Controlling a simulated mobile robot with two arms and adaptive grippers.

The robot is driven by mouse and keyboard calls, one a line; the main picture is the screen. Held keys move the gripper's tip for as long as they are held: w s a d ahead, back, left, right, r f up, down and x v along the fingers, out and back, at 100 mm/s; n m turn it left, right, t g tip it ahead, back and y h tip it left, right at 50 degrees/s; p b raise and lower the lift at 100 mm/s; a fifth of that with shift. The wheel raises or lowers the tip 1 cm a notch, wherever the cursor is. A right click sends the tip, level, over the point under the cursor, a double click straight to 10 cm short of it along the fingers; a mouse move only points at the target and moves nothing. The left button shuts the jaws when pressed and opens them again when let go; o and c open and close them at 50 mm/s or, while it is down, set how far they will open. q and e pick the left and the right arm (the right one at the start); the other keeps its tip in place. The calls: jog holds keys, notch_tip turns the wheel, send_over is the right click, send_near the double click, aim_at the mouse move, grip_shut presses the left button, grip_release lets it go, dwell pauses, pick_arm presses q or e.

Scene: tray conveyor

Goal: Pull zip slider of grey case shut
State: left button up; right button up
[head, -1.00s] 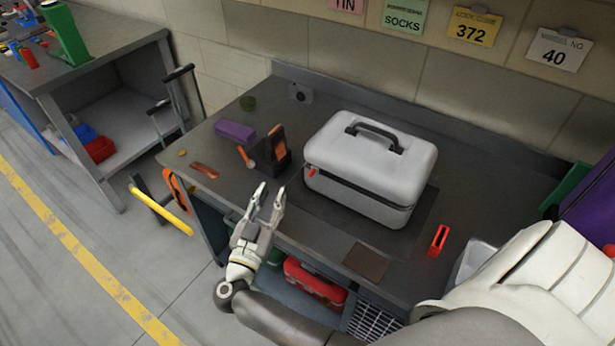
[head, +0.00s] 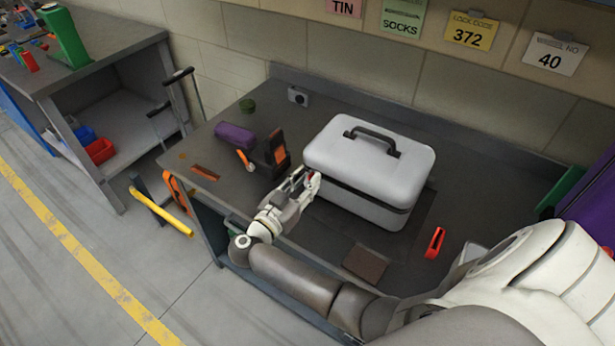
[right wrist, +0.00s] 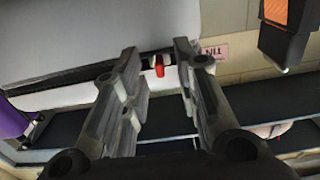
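The grey case (head: 368,165) stands on the workbench with its lid down and its black handle up. A dark seam runs around it below the lid. The red zip slider (right wrist: 159,66) sits on this seam at the case's left front corner. My right gripper (head: 306,178) is at that corner and mostly hides the slider in the head view. In the right wrist view its two fingers (right wrist: 157,55) are spread, with the slider showing between the tips. I cannot tell whether either finger touches it. My left gripper is not in view.
A black and orange device (head: 276,152) and a purple case (head: 235,135) stand left of the grey case. A red tool (head: 435,242) and a brown pad (head: 366,263) lie in front of it. A green bin (head: 566,190) is at the right.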

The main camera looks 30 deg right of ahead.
jog(key=shift+w+d, duration=0.2)
jog(key=shift+d, duration=0.25)
grip_shut()
